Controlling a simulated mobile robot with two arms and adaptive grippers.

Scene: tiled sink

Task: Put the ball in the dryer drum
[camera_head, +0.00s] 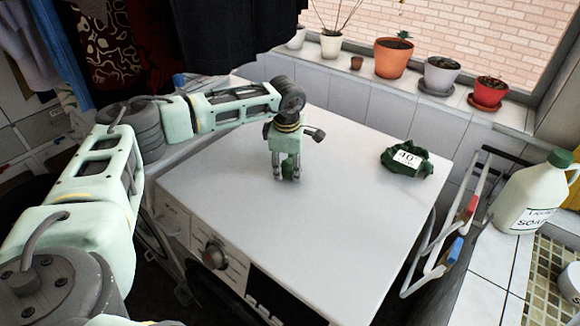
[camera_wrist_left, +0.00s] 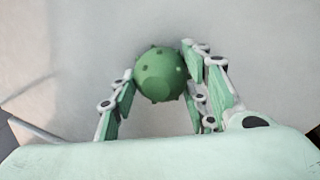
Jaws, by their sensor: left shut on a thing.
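A green ball with small studs (camera_head: 288,172) is between the fingers of my left gripper (camera_head: 287,170), over the white top of the dryer. In the left wrist view the ball (camera_wrist_left: 161,75) sits between the two fingers of the left gripper (camera_wrist_left: 160,92), which is shut on it. I cannot tell whether the ball still touches the dryer top. The dryer (camera_head: 330,230) is a white front-loading machine with a round knob (camera_head: 214,254). Its drum opening is mostly hidden below the front edge. My right gripper is not in view.
A dark green bundle with a white label (camera_head: 407,159) lies at the right of the dryer top. A drying rack (camera_head: 450,230) and a soap jug (camera_head: 532,195) stand to the right. Potted plants (camera_head: 392,57) line the sill. Clothes (camera_head: 225,35) hang at the back left.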

